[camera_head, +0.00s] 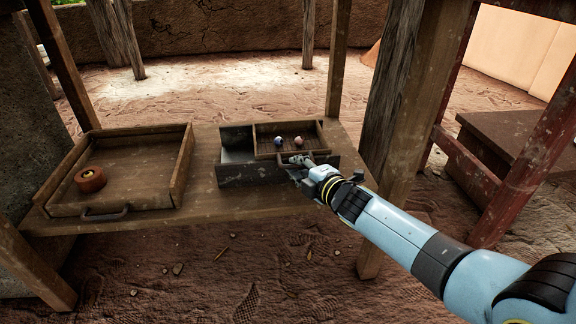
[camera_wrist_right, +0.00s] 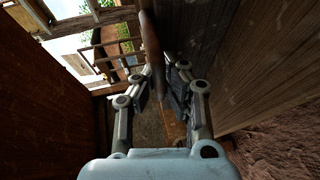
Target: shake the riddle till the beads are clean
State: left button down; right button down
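The riddle (camera_head: 262,137), a shallow wooden frame, sits at the right part of a dark trough (camera_head: 250,175) on the low table. Two beads lie in it, a bluish bead (camera_head: 278,141) and a pinkish bead (camera_head: 298,141); how clean they are is too small to tell. My right gripper (camera_head: 300,161) is at the riddle's front side. In the right wrist view, the fingers (camera_wrist_right: 161,78) close around the end of a brown rounded bar (camera_wrist_right: 151,42), which looks like the riddle's handle. My left gripper is not in view.
A wooden tray (camera_head: 130,192) with a front handle stands on the table's left, holding a round brown pot (camera_head: 90,180). Wooden posts (camera_head: 390,110) rise around the table (camera_head: 230,212). A dark bench (camera_head: 510,140) stands at the right. The table between tray and trough is bare.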

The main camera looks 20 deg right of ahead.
jog(key=shift+d, duration=0.15)
jog(key=c, duration=1.4)
grip_release()
jog(key=shift+s+d, duration=0.1)
jog(key=shift+d, duration=0.05)
jog(key=shift+s, duration=0.1)
jog(key=v, duration=1.1)
jog(key=shift+s+r, duration=0.15)
jog(key=shift+s, duration=0.25)
